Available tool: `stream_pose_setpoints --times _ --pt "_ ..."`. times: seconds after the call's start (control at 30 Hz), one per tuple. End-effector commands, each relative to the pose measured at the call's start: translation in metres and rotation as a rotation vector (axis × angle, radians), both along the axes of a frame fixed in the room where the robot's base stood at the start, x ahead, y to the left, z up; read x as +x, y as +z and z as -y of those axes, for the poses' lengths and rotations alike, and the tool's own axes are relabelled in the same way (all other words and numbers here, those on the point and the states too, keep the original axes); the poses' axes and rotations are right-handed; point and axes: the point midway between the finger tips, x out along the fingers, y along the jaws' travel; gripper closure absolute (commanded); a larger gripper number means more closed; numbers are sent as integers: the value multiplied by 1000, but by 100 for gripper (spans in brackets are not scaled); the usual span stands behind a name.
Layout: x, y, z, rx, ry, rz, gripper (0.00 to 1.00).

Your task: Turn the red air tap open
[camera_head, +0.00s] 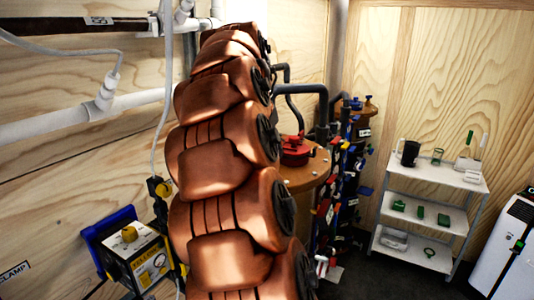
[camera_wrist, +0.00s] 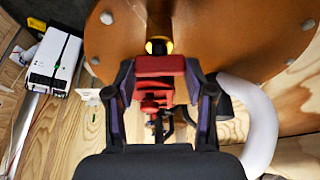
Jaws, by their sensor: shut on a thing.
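In the wrist view, a red tap (camera_wrist: 160,67) with a stepped red body sits between the two fingers of my gripper (camera_wrist: 161,92). The dark fingers stand on either side of it and are shut on it. A yellow fitting (camera_wrist: 159,46) shows just behind the tap, against a round brown bolted plate (camera_wrist: 215,30). In the head view, a red fitting (camera_head: 295,150) sits on a brown bolted lid (camera_head: 308,178); I cannot tell whether it is the same tap. My copper-coloured arm hides my gripper in that view.
In the wrist view a white curved pipe (camera_wrist: 262,125) passes close on the right. In the head view, dark pipes (camera_head: 321,105) and a rack of coloured parts stand beside the lid. A white shelf (camera_head: 425,215) stands at right, a yellow-black machine (camera_head: 140,255) at lower left.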

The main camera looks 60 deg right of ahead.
Motion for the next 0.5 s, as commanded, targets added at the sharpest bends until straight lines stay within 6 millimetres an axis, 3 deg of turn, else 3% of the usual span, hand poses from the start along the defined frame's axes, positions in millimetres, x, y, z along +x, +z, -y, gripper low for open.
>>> stream_pose_setpoints --times 0.47,0.5 --pt "-1 -1 0 2 52 -2 81" --pt "-1 -1 0 2 52 -2 45"
